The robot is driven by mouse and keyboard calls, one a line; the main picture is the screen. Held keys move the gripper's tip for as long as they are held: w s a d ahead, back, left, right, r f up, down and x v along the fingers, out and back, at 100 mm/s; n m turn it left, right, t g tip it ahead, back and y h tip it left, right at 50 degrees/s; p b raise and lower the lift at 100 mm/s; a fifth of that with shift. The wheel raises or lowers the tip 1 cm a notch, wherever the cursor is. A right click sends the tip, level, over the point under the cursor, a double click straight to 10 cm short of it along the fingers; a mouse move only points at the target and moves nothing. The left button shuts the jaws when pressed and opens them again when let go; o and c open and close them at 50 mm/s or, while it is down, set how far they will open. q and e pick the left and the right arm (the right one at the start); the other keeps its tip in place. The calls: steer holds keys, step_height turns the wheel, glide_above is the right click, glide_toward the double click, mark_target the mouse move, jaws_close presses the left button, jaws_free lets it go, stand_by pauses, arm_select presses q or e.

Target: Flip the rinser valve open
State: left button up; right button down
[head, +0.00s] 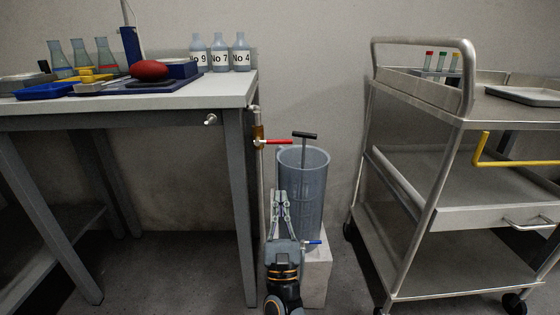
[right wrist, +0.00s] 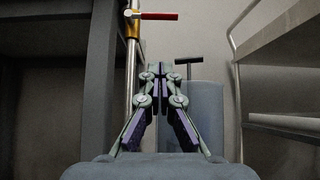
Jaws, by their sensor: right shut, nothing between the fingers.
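A vertical pipe beside the table leg carries a brass valve body (head: 258,135) with a red lever (head: 278,142). The lever lies level, pointing right, across the pipe. In the right wrist view the red lever (right wrist: 159,16) is at the top, above the fingertips. A grey cylinder (head: 314,195), seemingly the rinser, stands right of the pipe with a black T-handle (head: 304,135) rising from it. A small blue lever (head: 313,242) shows near its base. My right gripper (head: 280,193) points up, shut and empty, below the red lever and apart from it. My left gripper is out of view.
A table (head: 180,99) with bottles, flasks and a red oval object (head: 149,70) stands at left. A steel trolley (head: 420,190) with a yellow handle (head: 510,163) stands at right. The cylinder rests on a pale block (head: 317,275). Floor shows between the cylinder and trolley.

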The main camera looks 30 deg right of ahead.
mark_target(273, 142)
steer(key=w+d+r+p, duration=0.1)
steer(key=w+r, duration=0.3)
steer(key=r, duration=0.5)
steer(key=shift+d, duration=0.8)
steer(key=shift+d+r+n+t+y+p, duration=0.15)
steer(key=shift+n+t+y+p, duration=0.45)
steer(key=shift+n+y, duration=0.35)
steer(key=shift+n+y+p, duration=0.3)
steer(key=shift+n+y, duration=0.05)
steer(key=shift+n, duration=0.1)
